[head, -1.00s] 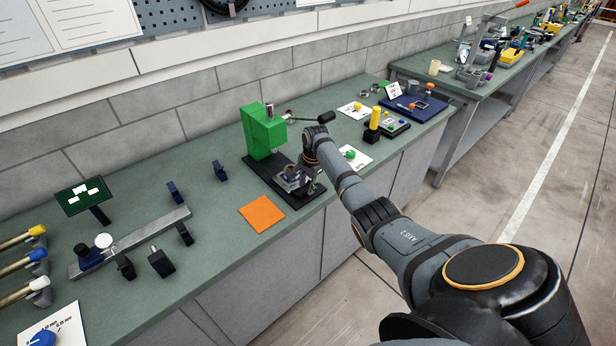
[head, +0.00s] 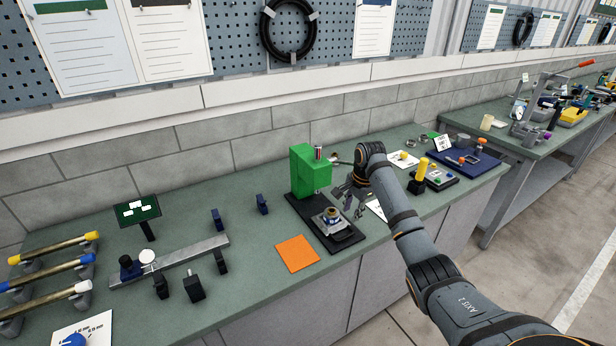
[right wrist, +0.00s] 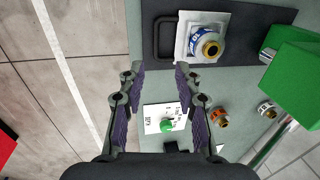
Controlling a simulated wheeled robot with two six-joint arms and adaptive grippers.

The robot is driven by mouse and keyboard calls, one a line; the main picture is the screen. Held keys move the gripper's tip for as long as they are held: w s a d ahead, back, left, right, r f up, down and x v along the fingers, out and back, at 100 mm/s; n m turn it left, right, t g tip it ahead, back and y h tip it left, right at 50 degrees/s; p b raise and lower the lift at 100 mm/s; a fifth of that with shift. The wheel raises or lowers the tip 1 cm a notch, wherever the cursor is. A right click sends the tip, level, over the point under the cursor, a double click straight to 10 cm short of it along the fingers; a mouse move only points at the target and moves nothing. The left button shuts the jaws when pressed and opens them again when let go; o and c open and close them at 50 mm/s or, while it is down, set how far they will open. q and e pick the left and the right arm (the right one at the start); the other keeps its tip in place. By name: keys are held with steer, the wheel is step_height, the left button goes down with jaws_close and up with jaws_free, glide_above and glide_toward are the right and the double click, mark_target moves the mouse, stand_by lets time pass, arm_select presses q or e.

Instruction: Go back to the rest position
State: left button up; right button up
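My right gripper (head: 352,196) hangs just right of the green press (head: 311,172), above the bench. In the right wrist view my right gripper (right wrist: 160,82) has its purple-padded fingers spread wide with nothing between them. A small blue and white part with a brass-coloured ring (head: 331,214) sits on a pale holder on the dark press base (head: 308,208). The part also shows in the right wrist view (right wrist: 207,43), apart from the fingers. My left gripper is in neither view now.
An orange mat (head: 297,253) lies in front of the press. A metal rail fixture (head: 185,257) stands left, with tubes (head: 50,272) beyond it. A yellow-post box (head: 432,178) and a blue tray (head: 466,157) are at the right. The bench front edge is clear.

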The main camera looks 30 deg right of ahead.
steer(key=s+a+f+n+h, duration=0.1)
steer(key=s+a+f+n, duration=0.9)
steer(key=s+a+f, duration=0.15)
steer(key=s+a+r+n+t, duration=0.1)
steer(key=s+a+n, duration=0.25)
steer(key=s, duration=0.45)
steer(key=s+a+r+n+t, duration=0.1)
steer(key=s+a+n, duration=0.25)
steer(key=s, duration=0.55)
steer(key=s+d+f+g+b, duration=0.1)
steer(key=s+d+f, duration=0.1)
steer(key=f, duration=1.3)
steer(key=s+d+f+g+b, duration=0.1)
steer(key=d+f, duration=0.1)
steer(key=f, duration=1.4)
steer(key=s+f+b, duration=0.1)
steer(key=s+f, duration=1.4)
steer(key=s, duration=0.2)
steer(key=shift+s+d+f+g+b, duration=0.3)
steer(key=shift+s+f+g, duration=0.05)
steer(key=shift+g, duration=0.05)
